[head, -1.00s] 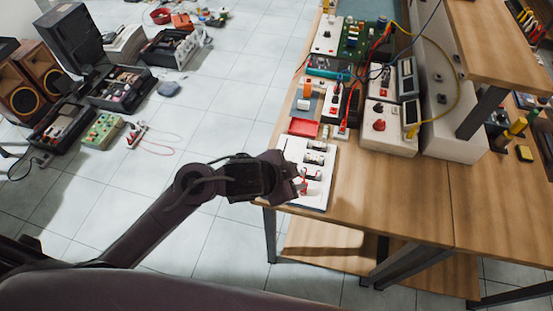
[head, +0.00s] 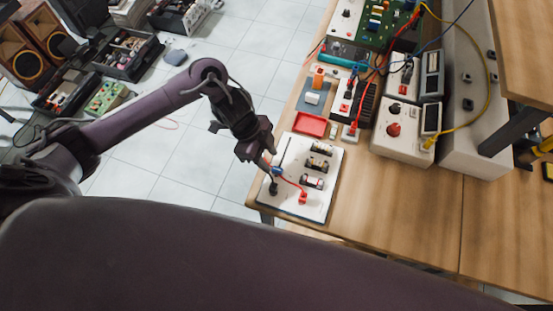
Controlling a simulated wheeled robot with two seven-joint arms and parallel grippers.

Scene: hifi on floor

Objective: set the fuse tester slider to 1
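The fuse tester looks to be the white board (head: 318,212) at the near left corner of the wooden bench. It carries several dark fuse holders with light fuses (head: 312,182), a red plug (head: 303,197) with a red lead and a black plug (head: 273,188). A thin dark line (head: 284,152) on its upper left may be the slider's slot; the slider knob cannot be made out. My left gripper (head: 269,164) points down at the board's left edge, close to the black plug. Its fingers are dark and small, so their opening and any contact are unclear. My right gripper is out of view.
A red tray (head: 310,124) lies just behind the board. Further back are a teal meter (head: 345,54), a white box with a red knob (head: 393,129) and loose leads. The bench right of the board is clear. A raised shelf (head: 525,60) overhangs at right.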

